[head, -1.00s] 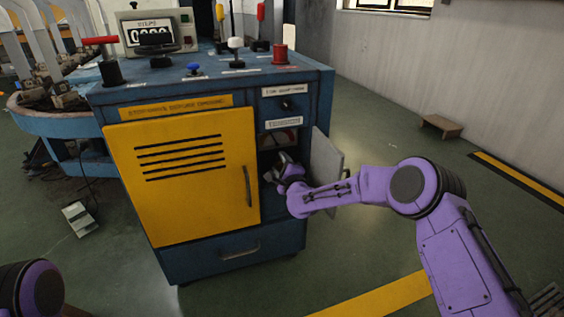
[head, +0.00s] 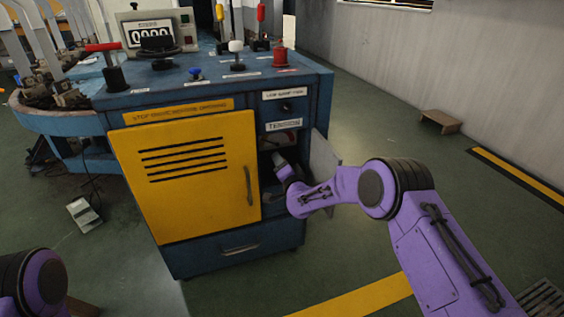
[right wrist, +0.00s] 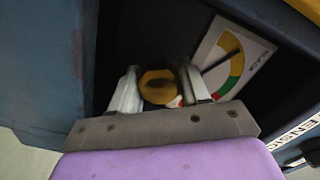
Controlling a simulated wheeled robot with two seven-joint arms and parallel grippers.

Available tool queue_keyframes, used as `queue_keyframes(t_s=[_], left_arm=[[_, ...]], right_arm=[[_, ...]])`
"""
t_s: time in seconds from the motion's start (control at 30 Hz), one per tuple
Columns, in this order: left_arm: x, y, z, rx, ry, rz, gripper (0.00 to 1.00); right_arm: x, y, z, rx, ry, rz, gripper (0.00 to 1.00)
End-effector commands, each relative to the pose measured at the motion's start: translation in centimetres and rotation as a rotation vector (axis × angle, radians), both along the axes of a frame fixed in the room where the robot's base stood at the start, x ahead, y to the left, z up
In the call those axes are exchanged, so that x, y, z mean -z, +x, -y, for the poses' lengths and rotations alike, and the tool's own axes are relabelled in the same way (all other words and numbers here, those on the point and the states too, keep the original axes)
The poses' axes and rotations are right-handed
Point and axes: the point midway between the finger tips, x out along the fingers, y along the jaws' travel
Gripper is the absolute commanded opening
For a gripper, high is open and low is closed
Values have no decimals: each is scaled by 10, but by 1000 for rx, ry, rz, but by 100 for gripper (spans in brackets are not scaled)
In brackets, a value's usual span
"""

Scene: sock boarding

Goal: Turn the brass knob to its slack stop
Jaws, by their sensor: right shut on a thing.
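The brass knob (right wrist: 158,86) shows in the right wrist view inside a dark compartment of the blue cabinet. My right gripper (right wrist: 160,90) is shut on it, one finger on each side. A dial (right wrist: 233,62) with coloured bands and a dark pointer sits just to the right of the knob. In the head view my right gripper (head: 280,160) reaches into the open compartment under the TENSION label (head: 284,125), and the knob is hidden there. My left gripper is out of the head view; only part of my left arm shows at the lower left.
A small grey door (head: 325,160) stands open to the right of the compartment, close to my right wrist. The yellow door (head: 185,185) on the left is closed. Levers and a red knob (head: 280,57) stand on the cabinet top. The floor to the right is largely clear.

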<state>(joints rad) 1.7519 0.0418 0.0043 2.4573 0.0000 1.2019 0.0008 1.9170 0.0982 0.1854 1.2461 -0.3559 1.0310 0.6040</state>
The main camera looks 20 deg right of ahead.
Motion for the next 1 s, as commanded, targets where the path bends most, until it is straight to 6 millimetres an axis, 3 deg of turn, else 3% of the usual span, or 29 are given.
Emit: queue_keyframes(t_s=[0.6,1.0], left_arm=[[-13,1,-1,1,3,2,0],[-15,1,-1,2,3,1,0]], right_arm=[[-1,0,1,2,-562,19,16],[-1,0,1,2,-778,27,16]])
